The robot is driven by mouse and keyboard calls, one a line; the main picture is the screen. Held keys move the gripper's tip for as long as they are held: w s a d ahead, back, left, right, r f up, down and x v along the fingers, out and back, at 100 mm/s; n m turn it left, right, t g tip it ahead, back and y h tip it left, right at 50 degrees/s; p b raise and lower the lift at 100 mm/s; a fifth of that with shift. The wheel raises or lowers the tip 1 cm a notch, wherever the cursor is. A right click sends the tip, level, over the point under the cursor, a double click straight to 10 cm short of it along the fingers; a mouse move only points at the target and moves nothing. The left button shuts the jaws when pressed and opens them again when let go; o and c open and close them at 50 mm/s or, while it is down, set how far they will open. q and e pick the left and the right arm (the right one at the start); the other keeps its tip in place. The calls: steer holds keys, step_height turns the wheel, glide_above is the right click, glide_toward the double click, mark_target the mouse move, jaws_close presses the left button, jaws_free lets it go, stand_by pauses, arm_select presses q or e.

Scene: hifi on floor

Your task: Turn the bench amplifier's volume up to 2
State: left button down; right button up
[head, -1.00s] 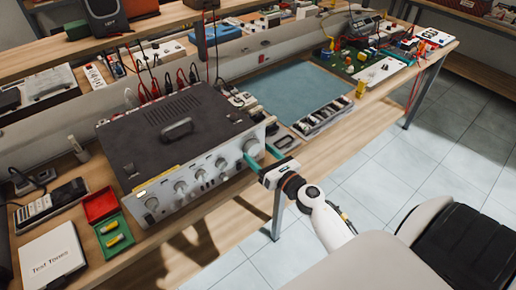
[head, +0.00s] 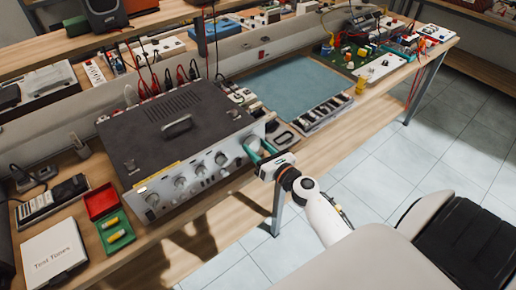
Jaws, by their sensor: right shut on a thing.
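The bench amplifier (head: 178,127) is a dark box with a silver front panel and several round knobs, standing on the wooden bench. The large volume knob (head: 251,145) is at the right end of the panel. The fingers partly hide the knob, and the scale marks are too small to read. My left gripper is not in view.
A red and green box (head: 116,229) with yellow items lies left of the amplifier, near a white "Test Tones" box (head: 54,250). A blue-grey mat (head: 290,93) and a tray of small parts (head: 325,115) lie to the right. Cables rise behind the amplifier.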

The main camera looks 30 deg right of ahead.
steer(key=m+p, duration=0.1)
steer(key=m, duration=0.4)
steer(key=shift+d+m, duration=0.1)
steer(key=shift+m, duration=0.2)
steer(key=m+p, duration=0.1)
steer(key=m, duration=0.4)
steer(key=shift+m, duration=0.3)
steer(key=m+p, duration=0.1)
steer(key=m, duration=0.4)
steer(key=shift+f, duration=0.15)
steer(key=shift+f+m+p, duration=0.1)
steer(key=shift+m+p, duration=0.65)
steer(key=shift+m, duration=1.65)
steer(key=o, duration=1)
